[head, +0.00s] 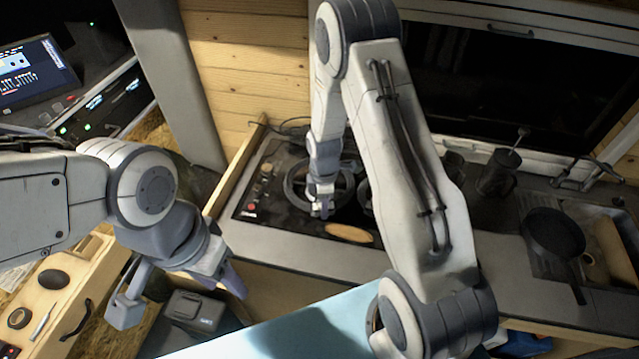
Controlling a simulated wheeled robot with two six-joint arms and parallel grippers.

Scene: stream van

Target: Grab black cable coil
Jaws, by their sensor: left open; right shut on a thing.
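A dark ring, which looks like the black cable coil (292,190), lies on the black cooktop (262,212) in the head view. My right gripper (322,207) reaches down from above and is shut at the ring's near edge. Its fingers and wrist hide part of the ring, and the exact grip is hard to see. My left gripper (180,294) is open and empty, at the lower left, with its fingers wide apart. It is above a dark box and well apart from the cooktop.
A tan oval thing (349,233) lies on the cooktop's front edge. A dark pan (553,234) is by the sink at right, with a dark mug (496,174) behind it. An open wooden drawer (92,248) with small items is at lower left. A dark box (193,312) is below my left gripper.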

